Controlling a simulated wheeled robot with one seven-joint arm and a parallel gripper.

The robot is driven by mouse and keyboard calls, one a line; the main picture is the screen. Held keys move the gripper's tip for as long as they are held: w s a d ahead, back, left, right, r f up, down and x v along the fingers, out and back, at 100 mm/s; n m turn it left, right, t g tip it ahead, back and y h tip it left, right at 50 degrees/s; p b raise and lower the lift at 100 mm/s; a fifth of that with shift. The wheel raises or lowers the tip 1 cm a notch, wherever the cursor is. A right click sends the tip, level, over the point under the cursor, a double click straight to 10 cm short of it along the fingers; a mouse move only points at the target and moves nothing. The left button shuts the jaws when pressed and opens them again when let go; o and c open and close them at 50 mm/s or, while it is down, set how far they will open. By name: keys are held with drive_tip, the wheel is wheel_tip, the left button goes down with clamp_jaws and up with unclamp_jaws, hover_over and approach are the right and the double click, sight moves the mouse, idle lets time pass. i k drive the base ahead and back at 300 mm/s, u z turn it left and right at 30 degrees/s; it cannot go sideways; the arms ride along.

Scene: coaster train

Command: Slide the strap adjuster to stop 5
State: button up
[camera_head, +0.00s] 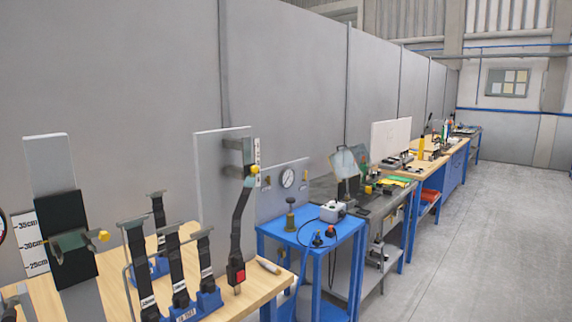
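A light grey upright panel (214,185) stands on the wooden bench. A dark slider with a yellow knob (255,169), which looks like the strap adjuster, sits near the panel's top right. A narrow marked strip (257,150) runs beside it; its marks are too small to read. A black strap (239,215) hangs from the slider to a red buckle (237,272) near the bench top. The stop it sits at cannot be told. My gripper is not in view.
At left, a grey post (50,165) carries a black sleeve with a second yellow knob (104,236), beside a centimetre scale (34,244). Several black straps stand in blue bases (208,300) in front of the panel. A blue cart (315,236) stands right; floor (480,250) is clear beyond.

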sight(252, 167)
drive_tip(key=u, duration=0.25)
drive_tip(key=i, duration=0.75)
drive_tip(key=u, duration=0.65)
